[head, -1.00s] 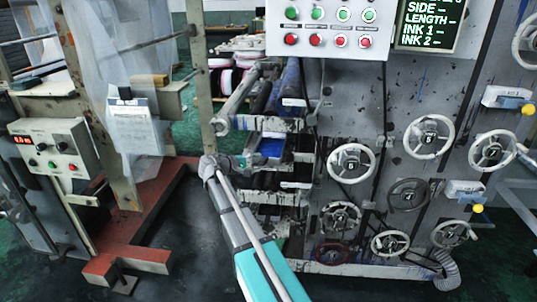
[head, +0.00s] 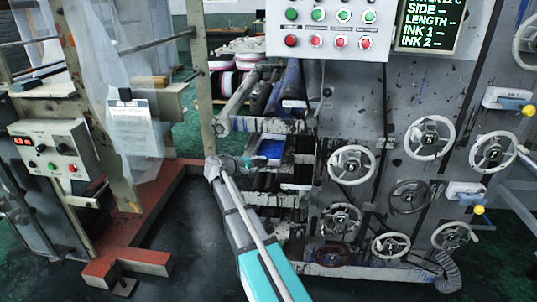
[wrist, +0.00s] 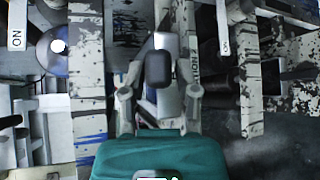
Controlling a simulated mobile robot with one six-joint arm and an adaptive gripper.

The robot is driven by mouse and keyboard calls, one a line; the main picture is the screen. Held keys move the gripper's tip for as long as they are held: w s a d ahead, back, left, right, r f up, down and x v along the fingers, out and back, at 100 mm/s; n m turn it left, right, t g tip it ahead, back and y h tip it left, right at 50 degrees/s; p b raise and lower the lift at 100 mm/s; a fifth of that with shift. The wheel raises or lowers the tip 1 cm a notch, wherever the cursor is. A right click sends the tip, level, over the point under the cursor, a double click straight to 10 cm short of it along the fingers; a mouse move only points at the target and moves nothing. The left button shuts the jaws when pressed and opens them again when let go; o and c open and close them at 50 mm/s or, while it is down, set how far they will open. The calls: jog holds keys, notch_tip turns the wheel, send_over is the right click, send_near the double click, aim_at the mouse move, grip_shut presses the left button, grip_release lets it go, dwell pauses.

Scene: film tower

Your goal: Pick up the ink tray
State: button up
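The ink tray, a shallow part with a bright blue inside (head: 270,148), shows in the head view among the rollers and bars left of the grey machine panel. My gripper (head: 252,162) is at the left end of the tray, very close to it; whether they touch is hard to tell in this view. In the wrist view the fingers of my gripper (wrist: 160,68) draw in toward a dark rounded block at the middle. I cannot tell whether that block is the finger pads or something between them. The blue of the tray is not clear in the wrist view.
Paint-splashed bars (head: 270,125) and rollers (head: 292,85) lie just above the tray. The machine panel with several handwheels (head: 351,165) stands to the right. A control box (head: 50,145) and red floor frame (head: 125,262) are at left. Dark floor between is open.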

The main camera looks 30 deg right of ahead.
grip_shut()
jog(key=shift+r, duration=0.15)
notch_tip(320, 180, up, 3)
jog(key=p, duration=0.3)
jog(key=shift+r+p, duration=0.15)
jog(key=shift+p, duration=0.15)
jog(key=shift+a+r, duration=0.15)
jog(key=f+v, duration=0.2)
jog(key=v, duration=0.6)
jog(key=a+f+v, duration=0.1)
jog(key=f+v, duration=0.1)
jog(key=v, duration=0.7)
jog(key=shift+f, duration=0.2)
jog(key=shift+a, duration=0.1)
